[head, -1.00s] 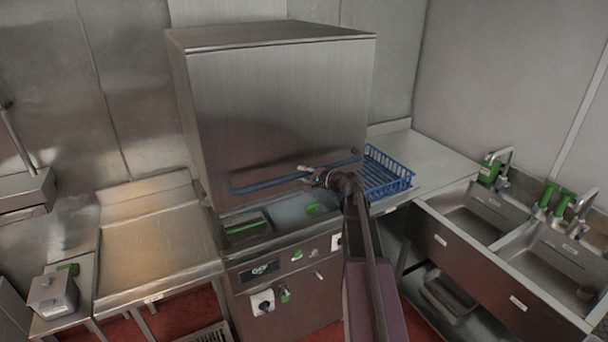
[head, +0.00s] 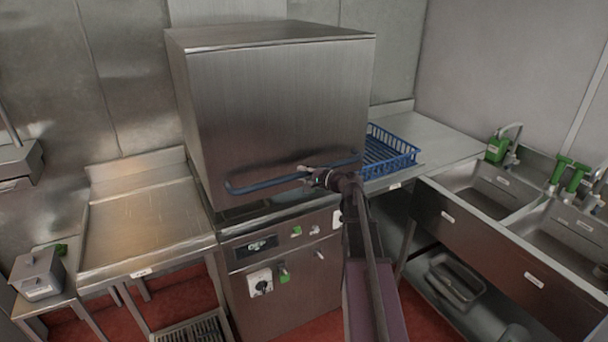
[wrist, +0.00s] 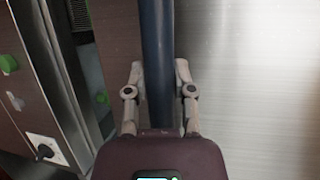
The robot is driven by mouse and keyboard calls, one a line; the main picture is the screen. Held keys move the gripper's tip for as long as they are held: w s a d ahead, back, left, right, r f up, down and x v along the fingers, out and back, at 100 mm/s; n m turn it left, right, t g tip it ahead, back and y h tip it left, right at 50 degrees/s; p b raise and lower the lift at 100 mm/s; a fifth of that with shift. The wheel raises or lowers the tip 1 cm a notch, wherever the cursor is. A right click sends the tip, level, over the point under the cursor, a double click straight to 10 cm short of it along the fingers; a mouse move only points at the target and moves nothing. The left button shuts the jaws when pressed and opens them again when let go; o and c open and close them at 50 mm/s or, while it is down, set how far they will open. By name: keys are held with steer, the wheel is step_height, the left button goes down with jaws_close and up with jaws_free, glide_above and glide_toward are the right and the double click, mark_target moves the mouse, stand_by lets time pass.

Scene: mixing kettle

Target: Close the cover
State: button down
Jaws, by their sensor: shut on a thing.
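The cover is a large brushed-steel box hood (head: 275,110) on the machine in the head view. It sits low, with only a narrow dark gap visible above the machine's front panel (head: 280,262). A blue bar handle (head: 262,184) runs across the lower front of the cover. My gripper (head: 310,174) is shut on the right part of this handle. In the wrist view the two fingers of my gripper (wrist: 160,78) stand on either side of the blue handle (wrist: 156,50). The steel face of the cover (wrist: 250,80) fills the right side there.
A steel side table (head: 140,225) stands left of the machine. To the right are a counter with a blue basket (head: 388,152) and a double sink (head: 490,190) with taps. A grey box (head: 38,275) stands at the lower left. Red floor shows in front.

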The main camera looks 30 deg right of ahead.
step_height(320, 180, down, 12)
steer(key=b, duration=1.1)
steer(key=shift+s+a, duration=0.1)
steer(key=shift+s, duration=0.05)
steer(key=c, duration=0.8)
jaws_free()
steer(key=shift+f, duration=0.1)
steer(key=o, duration=0.4)
steer(key=shift+f, duration=0.1)
steer(key=shift+c, duration=0.2)
steer(key=shift+r, duration=0.35)
